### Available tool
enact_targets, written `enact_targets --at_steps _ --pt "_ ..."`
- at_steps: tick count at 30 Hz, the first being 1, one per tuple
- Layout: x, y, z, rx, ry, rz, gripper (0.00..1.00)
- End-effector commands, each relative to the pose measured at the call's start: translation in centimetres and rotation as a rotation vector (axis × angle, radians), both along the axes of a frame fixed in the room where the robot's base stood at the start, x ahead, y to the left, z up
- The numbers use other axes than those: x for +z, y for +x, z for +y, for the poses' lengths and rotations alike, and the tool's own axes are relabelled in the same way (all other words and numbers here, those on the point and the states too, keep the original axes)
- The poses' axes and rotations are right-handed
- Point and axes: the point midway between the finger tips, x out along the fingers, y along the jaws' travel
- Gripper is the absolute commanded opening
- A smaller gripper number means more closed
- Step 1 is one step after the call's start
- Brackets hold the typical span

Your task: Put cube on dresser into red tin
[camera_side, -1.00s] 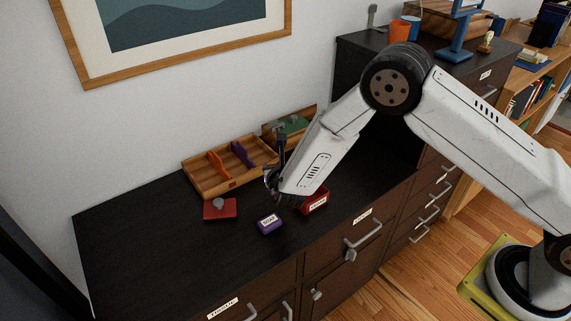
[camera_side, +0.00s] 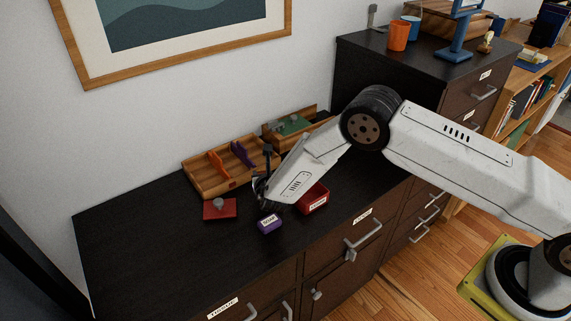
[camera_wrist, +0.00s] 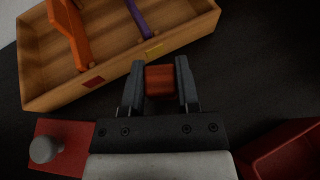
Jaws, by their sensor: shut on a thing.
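My gripper (camera_wrist: 160,69) is shut on a reddish-brown cube (camera_wrist: 160,83), held between the two fingers in the wrist view. In the side view my arm hides the cube and most of the gripper. The red tin (camera_side: 316,203) is open on the black dresser top, right of the gripper, with a label on its front. Its wall also shows at the lower right of the wrist view (camera_wrist: 262,160). A flat red lid (camera_side: 220,212) with a grey knob lies apart to the left, and at the wrist view's lower left (camera_wrist: 75,135).
A small labelled purple box (camera_side: 268,228) lies in front, left of the red tin. The dresser top (camera_side: 140,235) is clear at the left.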

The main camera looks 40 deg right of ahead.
Motion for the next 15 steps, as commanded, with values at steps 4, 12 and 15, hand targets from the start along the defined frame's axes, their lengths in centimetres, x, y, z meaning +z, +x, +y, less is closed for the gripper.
enact_targets --at_steps 4,12,15 --pt "-1.0 0.3 0.0 -0.001 0.000 0.002 0.00" --pt "-3.2 0.2 0.0 0.000 0.000 0.001 0.00" --pt "-3.4 0.3 0.0 0.000 0.000 0.000 0.00"
